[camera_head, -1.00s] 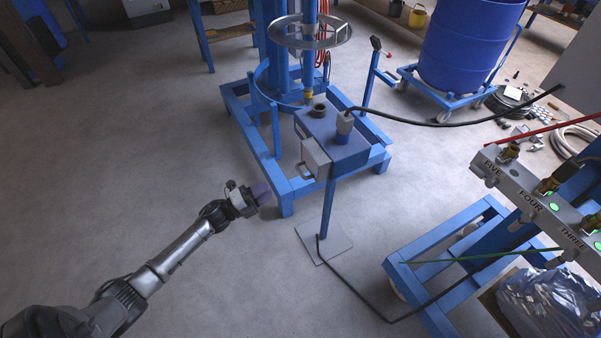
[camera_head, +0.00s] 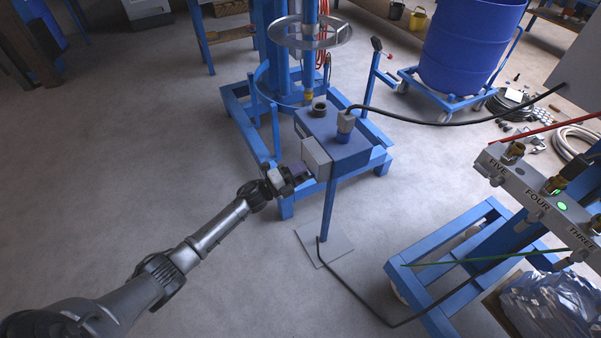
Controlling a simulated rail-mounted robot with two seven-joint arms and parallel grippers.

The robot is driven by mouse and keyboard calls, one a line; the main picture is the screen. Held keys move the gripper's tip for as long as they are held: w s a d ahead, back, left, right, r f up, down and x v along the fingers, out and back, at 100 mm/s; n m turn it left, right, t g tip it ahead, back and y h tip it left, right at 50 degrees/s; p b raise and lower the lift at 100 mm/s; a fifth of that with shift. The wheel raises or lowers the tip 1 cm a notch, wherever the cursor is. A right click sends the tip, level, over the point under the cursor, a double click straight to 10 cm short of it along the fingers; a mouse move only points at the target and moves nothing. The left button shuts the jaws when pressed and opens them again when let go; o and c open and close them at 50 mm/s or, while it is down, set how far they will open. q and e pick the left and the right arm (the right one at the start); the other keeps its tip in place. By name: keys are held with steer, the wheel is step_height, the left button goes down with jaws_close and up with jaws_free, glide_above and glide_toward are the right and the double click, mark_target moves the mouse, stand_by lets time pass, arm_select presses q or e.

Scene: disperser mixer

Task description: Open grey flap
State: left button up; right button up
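The grey flap (camera_head: 316,157) is a light grey panel on the left front side of a blue control box (camera_head: 335,135), which stands on a blue post. The flap looks shut against the box. My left gripper (camera_head: 303,172) is at the flap's lower left edge, where a handle showed earlier; the gripper now covers that handle. Whether its fingers touch or close on the handle cannot be made out. My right gripper is not in view.
The post's grey foot plate (camera_head: 324,244) stands on open floor. A black cable runs from the box to the right. A blue mixer frame (camera_head: 283,200) stands behind, a blue drum (camera_head: 470,45) at the back right, and a blue stand with numbered valves (camera_head: 540,200) at the right.

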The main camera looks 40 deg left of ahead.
arm_select(q)
jaws_close()
stand_by(0.3)
stand_by(0.3)
